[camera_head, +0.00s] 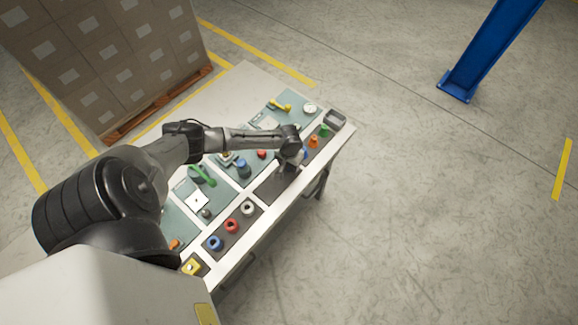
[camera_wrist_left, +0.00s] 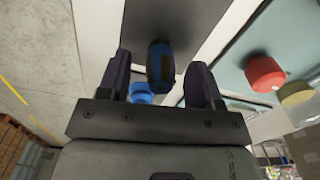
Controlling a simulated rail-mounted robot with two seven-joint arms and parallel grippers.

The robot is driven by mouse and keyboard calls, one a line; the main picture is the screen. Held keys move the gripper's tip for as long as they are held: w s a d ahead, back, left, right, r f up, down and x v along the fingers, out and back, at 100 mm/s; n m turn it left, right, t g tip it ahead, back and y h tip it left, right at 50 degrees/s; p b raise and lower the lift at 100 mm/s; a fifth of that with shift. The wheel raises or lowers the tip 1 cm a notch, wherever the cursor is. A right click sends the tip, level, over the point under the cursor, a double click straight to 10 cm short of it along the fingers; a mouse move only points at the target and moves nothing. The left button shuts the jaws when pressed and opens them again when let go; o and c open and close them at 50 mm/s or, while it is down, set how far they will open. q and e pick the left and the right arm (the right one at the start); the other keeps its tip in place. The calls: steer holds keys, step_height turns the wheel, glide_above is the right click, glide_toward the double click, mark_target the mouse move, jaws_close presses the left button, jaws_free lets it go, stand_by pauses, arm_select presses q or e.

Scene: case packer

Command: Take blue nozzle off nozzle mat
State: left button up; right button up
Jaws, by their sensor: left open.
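The blue nozzle (camera_wrist_left: 160,68) stands between the two spread fingers of my left gripper (camera_wrist_left: 160,62) in the wrist view. A gap shows on both sides of it, so the fingers are open around it and not closed on it. It stands on the dark nozzle mat (camera_wrist_left: 192,20). In the head view my left gripper (camera_head: 288,167) is over the nozzle mat (camera_head: 270,188), and the wrist mostly hides the blue nozzle. An orange nozzle (camera_head: 313,141) and a green nozzle (camera_head: 324,130) stand farther along. My right gripper is not in view.
Blue, red and white rings (camera_head: 232,225) sit on another dark mat nearer me. A blue-topped part (camera_head: 243,168) and a red cap (camera_wrist_left: 265,72) are close to the gripper. A grey box (camera_head: 335,119) stands at the table's far corner. Open floor lies to the right.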

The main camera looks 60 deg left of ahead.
arm_select(q)
steer(key=shift+f, duration=0.9)
steer(key=shift+c, duration=0.3)
steer(key=c, duration=1)
steer(key=shift+o, duration=0.2)
steer(key=shift+r, duration=0.15)
